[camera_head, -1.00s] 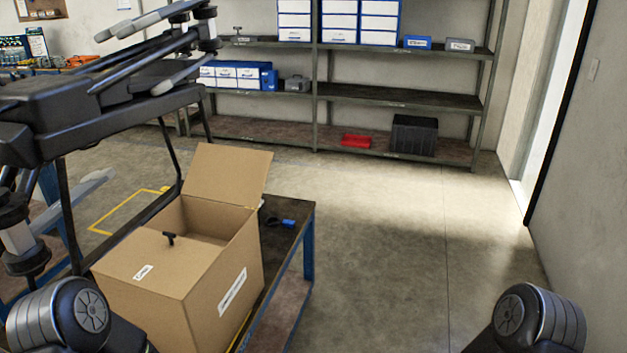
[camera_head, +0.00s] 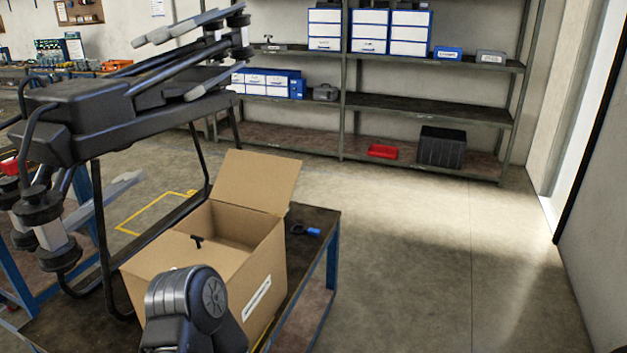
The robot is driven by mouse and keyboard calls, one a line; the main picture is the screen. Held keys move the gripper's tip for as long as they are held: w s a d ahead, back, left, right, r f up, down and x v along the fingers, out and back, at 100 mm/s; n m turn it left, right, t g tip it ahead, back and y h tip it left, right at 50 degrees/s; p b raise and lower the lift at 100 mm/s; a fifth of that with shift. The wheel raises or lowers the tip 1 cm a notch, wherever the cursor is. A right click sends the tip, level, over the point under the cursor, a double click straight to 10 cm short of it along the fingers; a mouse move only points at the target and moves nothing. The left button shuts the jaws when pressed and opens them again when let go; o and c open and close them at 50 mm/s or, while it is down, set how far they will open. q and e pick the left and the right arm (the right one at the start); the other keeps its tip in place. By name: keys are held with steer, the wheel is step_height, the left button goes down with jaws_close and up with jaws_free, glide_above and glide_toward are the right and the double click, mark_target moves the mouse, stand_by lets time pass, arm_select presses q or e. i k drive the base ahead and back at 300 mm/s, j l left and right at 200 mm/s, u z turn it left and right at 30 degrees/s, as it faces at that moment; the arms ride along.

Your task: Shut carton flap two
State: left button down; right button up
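The brown cardboard carton (camera_head: 267,274) stands on the dark-topped table, left of centre. Its far flap (camera_head: 256,181) stands up and leans back, leaving the far part of the carton open. I cannot tell which of these is flap two. A dark joint of my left arm hides the carton's near side. Neither of my grippers is in view.
A large dark drone (camera_head: 95,120) with folded arms stands at the left, close to the carton. A small blue and black item (camera_head: 306,230) lies on the table (camera_head: 318,250) right of the carton. Shelves (camera_head: 430,108) line the back wall. The floor to the right is clear.

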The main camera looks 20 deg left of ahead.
mark_target(253, 180)
steer(key=i+z, duration=0.1)
steer(key=z, duration=0.25)
steer(key=i, duration=4.2)
steer(key=u, duration=4.2)
steer(key=k+l, duration=0.05)
